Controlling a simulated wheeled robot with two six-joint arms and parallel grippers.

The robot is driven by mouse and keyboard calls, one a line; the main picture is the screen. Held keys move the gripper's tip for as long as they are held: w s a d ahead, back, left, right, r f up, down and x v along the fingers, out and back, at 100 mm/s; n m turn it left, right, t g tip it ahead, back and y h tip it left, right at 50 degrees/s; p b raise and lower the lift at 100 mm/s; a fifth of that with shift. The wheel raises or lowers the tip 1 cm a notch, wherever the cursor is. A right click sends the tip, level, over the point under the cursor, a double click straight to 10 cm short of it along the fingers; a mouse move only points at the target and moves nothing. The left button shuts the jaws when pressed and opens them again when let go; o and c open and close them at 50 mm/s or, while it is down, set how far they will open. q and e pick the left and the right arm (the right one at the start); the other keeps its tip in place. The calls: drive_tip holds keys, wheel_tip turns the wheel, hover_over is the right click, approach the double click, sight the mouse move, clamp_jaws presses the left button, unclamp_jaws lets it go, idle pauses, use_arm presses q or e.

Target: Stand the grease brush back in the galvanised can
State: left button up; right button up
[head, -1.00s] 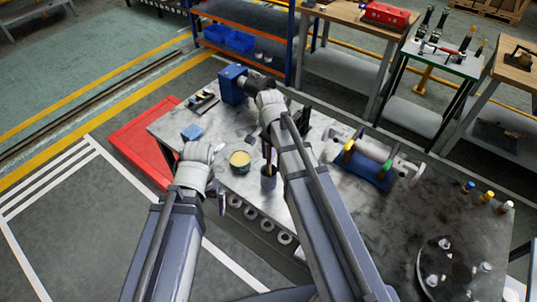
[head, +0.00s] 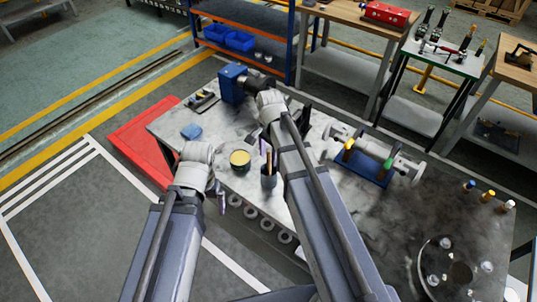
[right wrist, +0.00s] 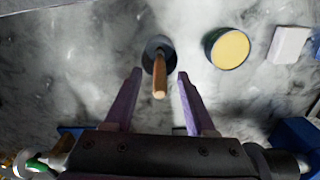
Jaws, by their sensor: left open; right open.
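The grease brush stands in the galvanised can (head: 268,182), with its wooden handle (head: 269,166) sticking up. In the right wrist view the brush handle (right wrist: 160,78) points toward the camera, and the dark round can (right wrist: 148,60) is around its lower end. The bristles are hidden. My right gripper (right wrist: 160,73) is open, its two purple fingers apart on either side of the handle, with a visible gap on each side. In the head view my right arm partly hides this gripper. My left gripper (head: 222,203) is open and empty by the bench's near edge.
A tin of yellow grease (head: 240,159) stands just left of the can. A blue cloth or block (head: 191,132), a blue vice-like unit (head: 233,84) and a pump part on a blue base (head: 370,165) are also on the bench. A red mat (head: 145,145) lies left.

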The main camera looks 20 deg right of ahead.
drive_tip(key=shift+r, duration=0.1)
wheel_tip(320, 180, up, 8)
drive_tip(key=p, duration=0.7)
drive_tip(key=shift+d+p, duration=0.1)
drive_tip(key=shift+p, duration=0.3)
drive_tip(key=shift+f, duration=0.2)
drive_tip(key=s+a+f+n+b, duration=0.4)
drive_tip(key=s+a+n, duration=0.1)
drive_tip(key=s+n, duration=0.2)
drive_tip(key=s+a+f+n+h+b, duration=0.1)
drive_tip(key=s+a+f+n+b, duration=0.3)
drive_tip(key=s+n, duration=0.3)
drive_tip(key=shift+a+f+n+b, duration=0.35)
drive_tip(key=shift+a+n, duration=0.4)
drive_tip(key=shift+n, duration=0.25)
drive_tip(key=shift+s, duration=0.1)
